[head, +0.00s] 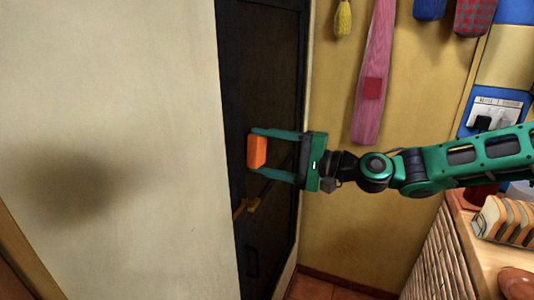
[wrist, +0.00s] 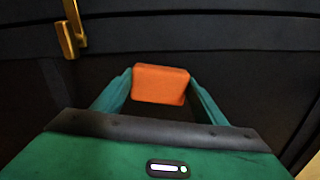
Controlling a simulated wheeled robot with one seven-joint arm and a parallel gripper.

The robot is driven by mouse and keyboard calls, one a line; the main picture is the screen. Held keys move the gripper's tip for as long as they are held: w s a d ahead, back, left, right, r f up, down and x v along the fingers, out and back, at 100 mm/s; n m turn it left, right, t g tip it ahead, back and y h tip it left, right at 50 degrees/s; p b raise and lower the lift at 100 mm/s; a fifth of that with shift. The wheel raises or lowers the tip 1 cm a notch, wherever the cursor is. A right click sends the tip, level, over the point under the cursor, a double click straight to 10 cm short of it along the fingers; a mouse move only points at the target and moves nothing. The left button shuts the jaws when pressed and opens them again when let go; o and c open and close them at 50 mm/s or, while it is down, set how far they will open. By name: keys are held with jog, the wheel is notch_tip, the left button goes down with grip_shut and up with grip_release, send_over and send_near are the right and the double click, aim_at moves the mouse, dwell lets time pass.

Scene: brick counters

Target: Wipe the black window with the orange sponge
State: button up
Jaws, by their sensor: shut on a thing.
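The orange sponge (head: 257,151) is held between the fingertips of my gripper (head: 262,151), which is shut on it. In the wrist view the sponge (wrist: 160,84) sits between the two green fingers, in front of a dark surface. The black window (head: 262,75) is the tall dark panel in the wall recess at the middle of the head view. The sponge is in front of this panel; I cannot tell whether it touches it. My gripper and arm reach in from the right and cover part of the panel.
A brass handle (head: 246,207) is on the dark panel below the sponge, also at upper left in the wrist view (wrist: 70,35). A pale wall (head: 110,110) stands at left. A pink cloth (head: 374,75) hangs at right, above a counter with a toast rack (head: 505,220).

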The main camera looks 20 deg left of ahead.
jog(key=w, duration=0.4)
dwell(0.5)
jog(key=shift+s+a+r, duration=0.1)
jog(key=shift+s+a, duration=0.1)
jog(key=shift+s, duration=0.95)
jog(key=shift+s+a, duration=0.15)
jog(key=shift+s, duration=0.95)
jog(key=shift+c, duration=0.3)
jog(key=shift+w+d, duration=0.1)
jog(key=shift+d, duration=3)
